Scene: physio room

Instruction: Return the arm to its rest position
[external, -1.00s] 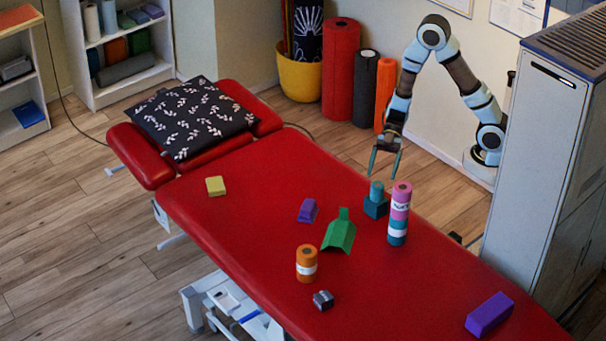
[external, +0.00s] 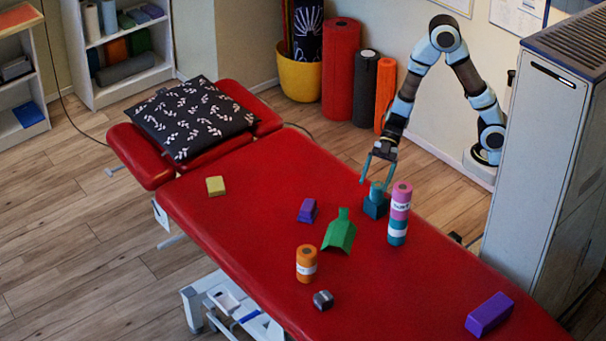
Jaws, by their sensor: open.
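My gripper (external: 375,183) is open and points down over the far edge of the red treatment table (external: 250,240). Its fingers are at the teal cylinder (external: 377,189), which stands on a dark teal block (external: 375,207). The fingers overlap the cylinder in this view; I cannot tell whether they touch it. Nothing is held.
A pink, white and teal stack (external: 399,214) stands close to the right of the gripper. A tall grey cabinet (external: 540,150) flanks the arm.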

